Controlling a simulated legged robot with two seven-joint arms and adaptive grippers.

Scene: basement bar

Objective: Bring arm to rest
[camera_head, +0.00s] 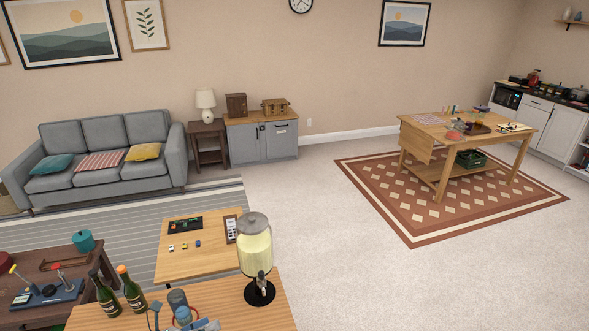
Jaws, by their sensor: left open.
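My left gripper (182,318) shows only in part at the bottom edge of the head view, low over the near wooden table (100,318). It is open. Its grey and blue parts overlap with small things on the table there, so its exact outline is hard to tell. I see nothing held in it. My right gripper is not in view.
A drink dispenser (255,252) with pale yellow liquid stands right of the gripper. Two dark bottles (132,290) stand to its left. A dark side table (20,312) at left holds a blue board (48,293). Open carpet (400,290) lies to the right.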

